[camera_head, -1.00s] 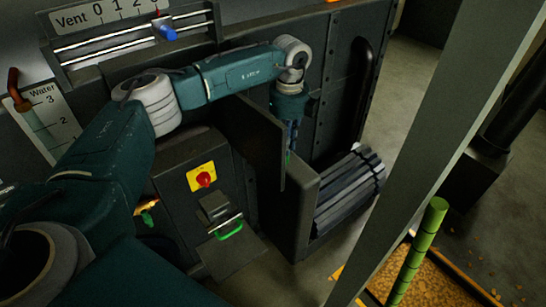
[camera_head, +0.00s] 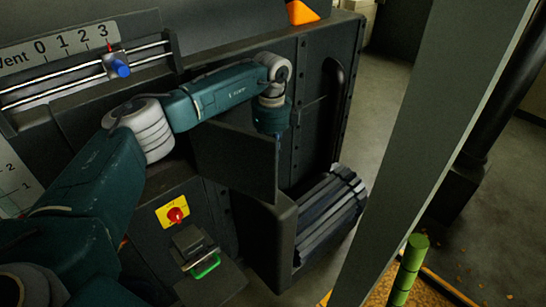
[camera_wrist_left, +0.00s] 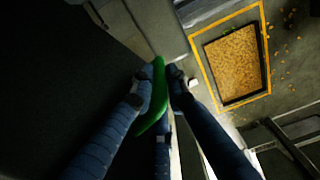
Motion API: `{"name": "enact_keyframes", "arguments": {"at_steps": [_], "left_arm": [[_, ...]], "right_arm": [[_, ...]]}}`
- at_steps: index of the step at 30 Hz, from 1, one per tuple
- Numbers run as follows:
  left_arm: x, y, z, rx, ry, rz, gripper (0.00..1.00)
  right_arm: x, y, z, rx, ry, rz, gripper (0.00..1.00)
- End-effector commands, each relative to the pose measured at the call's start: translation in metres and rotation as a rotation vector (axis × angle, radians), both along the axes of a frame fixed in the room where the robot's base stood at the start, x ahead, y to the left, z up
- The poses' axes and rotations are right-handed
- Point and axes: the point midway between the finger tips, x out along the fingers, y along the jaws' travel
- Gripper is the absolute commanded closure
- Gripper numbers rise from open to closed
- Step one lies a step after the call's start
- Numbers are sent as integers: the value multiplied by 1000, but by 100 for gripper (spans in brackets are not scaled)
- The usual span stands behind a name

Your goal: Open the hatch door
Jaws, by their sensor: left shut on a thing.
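The hatch door (camera_head: 235,162) is a dark flat panel standing out from the front of the dark machine, swung open above a boxy chute. My left arm reaches over it from the left, with its wrist on the far side of the panel. In the head view the fingers are mostly hidden behind the door. In the left wrist view my left gripper (camera_wrist_left: 160,90) is shut on a curved green handle (camera_wrist_left: 152,122), with dark fingers on both sides of it. My right gripper is not in view.
Ribbed dark bars (camera_head: 330,212) lie beside the chute. A grey post (camera_head: 415,140) crosses the right side. A red knob on a yellow plate (camera_head: 173,212) and a green-handled lever (camera_head: 206,265) sit below my arm. An orange-edged tray of flakes (camera_wrist_left: 232,65) lies on the floor.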

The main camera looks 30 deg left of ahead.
Motion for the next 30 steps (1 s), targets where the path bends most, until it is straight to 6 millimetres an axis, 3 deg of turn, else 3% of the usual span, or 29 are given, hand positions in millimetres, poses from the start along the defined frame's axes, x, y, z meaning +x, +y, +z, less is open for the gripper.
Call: {"name": "enact_keyframes", "arguments": {"at_steps": [3,4,6,17,22,30], "left_arm": [[4,0,5,-7,-17,-1,100],[5,0,5,-7,-17,-1,80],[4,0,4,-7,-16,-1,69],[2,0,6,-4,-8,-1,69],[2,1,32,-4,-11,0,69],[2,2,89,-6,-13,0,69]], "right_arm": [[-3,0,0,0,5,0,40],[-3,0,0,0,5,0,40],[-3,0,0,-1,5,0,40],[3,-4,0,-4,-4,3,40],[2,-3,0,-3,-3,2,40],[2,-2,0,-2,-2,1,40]]}}
